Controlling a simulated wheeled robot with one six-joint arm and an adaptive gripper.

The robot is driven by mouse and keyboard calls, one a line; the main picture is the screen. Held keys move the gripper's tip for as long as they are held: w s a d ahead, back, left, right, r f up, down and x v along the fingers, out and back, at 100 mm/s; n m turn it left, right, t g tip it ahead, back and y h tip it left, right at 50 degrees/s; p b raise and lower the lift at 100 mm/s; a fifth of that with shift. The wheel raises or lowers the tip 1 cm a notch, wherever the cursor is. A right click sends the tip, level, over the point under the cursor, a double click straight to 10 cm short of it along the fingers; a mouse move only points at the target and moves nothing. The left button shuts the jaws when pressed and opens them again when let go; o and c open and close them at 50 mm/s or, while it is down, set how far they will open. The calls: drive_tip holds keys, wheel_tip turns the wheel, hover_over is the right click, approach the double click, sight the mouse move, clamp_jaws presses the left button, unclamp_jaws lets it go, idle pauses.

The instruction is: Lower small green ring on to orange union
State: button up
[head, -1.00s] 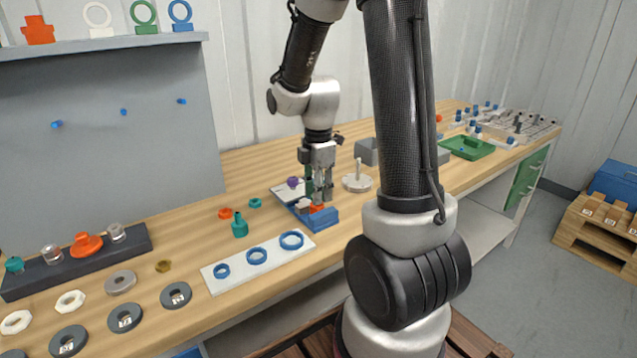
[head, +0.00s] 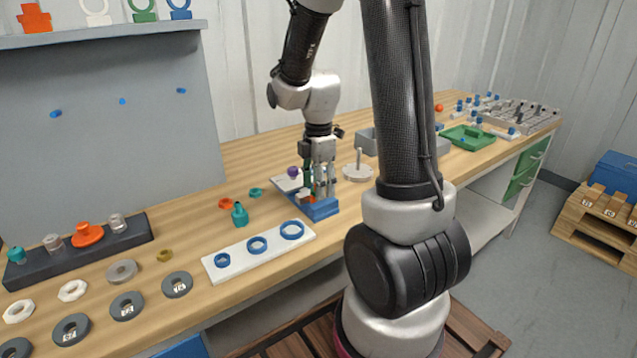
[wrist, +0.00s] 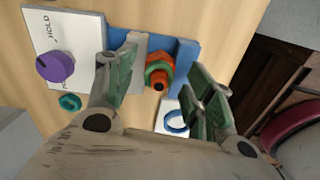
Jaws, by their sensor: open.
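The orange union (wrist: 159,60) sits in the blue holder (wrist: 186,52) in the wrist view. A small green ring (wrist: 152,69) shows around the union, with an orange end with a dark tip standing out through it. Whether the ring is fully seated cannot be told. My gripper (wrist: 164,68) is open, with one green-padded finger on each side of the union and ring and gaps between. In the head view my gripper (head: 319,188) is over the blue holder (head: 322,211) and hides most of the union.
A white panel with a purple knob (wrist: 55,65) adjoins the holder. A teal ring (wrist: 69,102) lies loose nearby. A white plate with blue rings (head: 235,273) lies in front, and a teal bottle-shaped part (head: 239,214) stands left. A grey post stand (head: 358,172) is right.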

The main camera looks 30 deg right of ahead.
wheel_tip(320, 180, up, 12)
idle(0.5)
idle(0.5)
drive_tip(key=s+a+r+m+t, duration=0.1)
drive_tip(key=s+r+m+t, duration=0.1)
drive_tip(key=s+m, duration=0.6)
drive_tip(key=s+a+r+m+t, duration=0.2)
drive_tip(key=s+r+m, duration=0.2)
drive_tip(key=s+m, duration=0.4)
drive_tip(key=shift+s+a+m, duration=0.2)
drive_tip(key=shift+a+m, duration=0.05)
drive_tip(key=shift+m, duration=0.15)
